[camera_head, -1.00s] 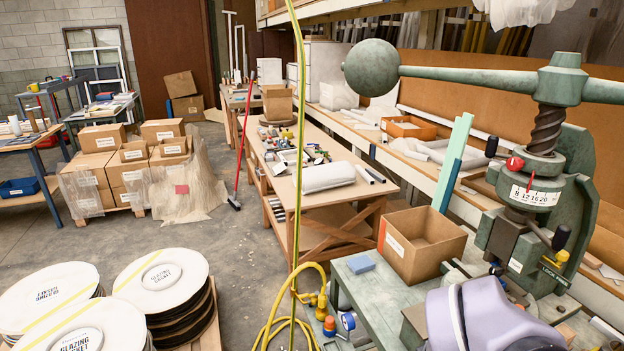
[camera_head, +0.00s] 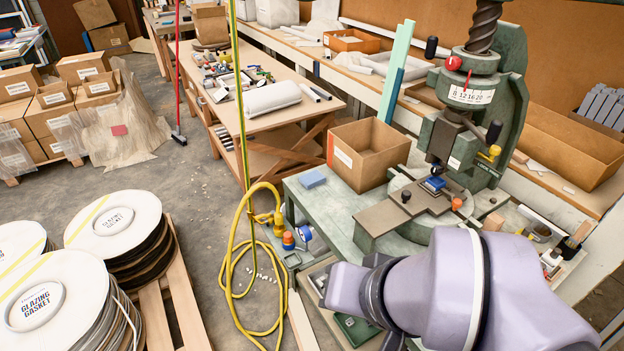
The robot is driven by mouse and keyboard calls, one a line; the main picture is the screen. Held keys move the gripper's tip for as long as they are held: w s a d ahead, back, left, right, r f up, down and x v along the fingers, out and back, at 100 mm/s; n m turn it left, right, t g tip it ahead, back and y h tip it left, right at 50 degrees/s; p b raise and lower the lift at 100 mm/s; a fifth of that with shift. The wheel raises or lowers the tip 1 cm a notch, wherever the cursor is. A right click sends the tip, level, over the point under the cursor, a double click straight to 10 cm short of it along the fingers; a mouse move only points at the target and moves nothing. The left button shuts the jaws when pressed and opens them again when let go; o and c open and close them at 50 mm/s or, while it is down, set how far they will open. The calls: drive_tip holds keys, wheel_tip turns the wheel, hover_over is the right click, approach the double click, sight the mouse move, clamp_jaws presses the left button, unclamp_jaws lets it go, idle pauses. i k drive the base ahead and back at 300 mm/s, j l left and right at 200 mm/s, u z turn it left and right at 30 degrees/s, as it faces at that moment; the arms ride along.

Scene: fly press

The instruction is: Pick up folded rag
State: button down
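My purple arm fills the lower right of the view, in front of the table's near side. My gripper is not in view.
The green fly press (camera_head: 475,95) stands on the table behind my arm, with a small blue piece (camera_head: 435,184) at its bed. A yellow hose (camera_head: 232,240) hangs and coils left of the table. Gasket reels (camera_head: 115,222) sit on a pallet at left.

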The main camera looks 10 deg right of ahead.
sight(313, 178)
drive_tip(key=i+j, duration=0.35)
drive_tip(key=i, duration=0.25)
drive_tip(key=i+j+z, duration=0.1)
drive_tip(key=i+j, duration=0.25)
drive_tip(key=i, duration=0.25)
drive_tip(key=i+j, duration=0.4)
drive_tip(key=i, duration=0.2)
